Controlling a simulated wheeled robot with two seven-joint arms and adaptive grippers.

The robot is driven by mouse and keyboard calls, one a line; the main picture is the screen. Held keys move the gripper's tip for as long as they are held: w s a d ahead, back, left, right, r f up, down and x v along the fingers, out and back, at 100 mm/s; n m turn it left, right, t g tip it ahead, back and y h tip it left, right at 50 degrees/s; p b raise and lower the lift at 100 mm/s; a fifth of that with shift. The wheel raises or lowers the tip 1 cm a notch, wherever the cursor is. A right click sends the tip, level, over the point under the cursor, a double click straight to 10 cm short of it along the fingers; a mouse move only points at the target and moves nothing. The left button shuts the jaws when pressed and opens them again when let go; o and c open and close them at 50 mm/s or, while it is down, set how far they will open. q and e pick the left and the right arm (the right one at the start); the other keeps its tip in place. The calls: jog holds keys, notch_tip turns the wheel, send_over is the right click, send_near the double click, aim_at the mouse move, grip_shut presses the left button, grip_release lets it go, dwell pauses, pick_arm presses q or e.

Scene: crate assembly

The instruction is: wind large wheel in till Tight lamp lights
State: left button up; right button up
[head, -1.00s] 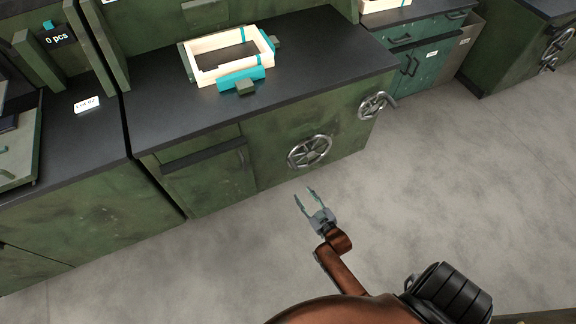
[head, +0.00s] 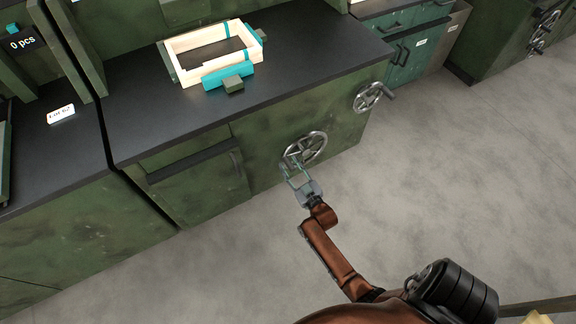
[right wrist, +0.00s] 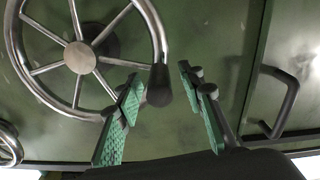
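The large spoked metal wheel (head: 305,148) is on the green bench front. It also shows in the right wrist view (right wrist: 80,56), with a dark handle knob (right wrist: 159,86) on its rim. My right gripper (head: 289,168) is open at the wheel's lower left edge in the head view. In the right wrist view its green-padded fingers (right wrist: 163,100) stand on either side of the knob, with a gap visible to the right finger. Contact of the left finger cannot be told. I cannot make out a Tight lamp. My left gripper is not in view.
A smaller handwheel with a crank (head: 368,97) is on the bench's right end. A cabinet handle (right wrist: 282,102) is right of my fingers in the wrist view. A cream crate (head: 172,66) with teal parts stands on the bench top.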

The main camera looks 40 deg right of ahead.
jog(key=shift+c, duration=0.3)
grip_shut()
dwell(0.5)
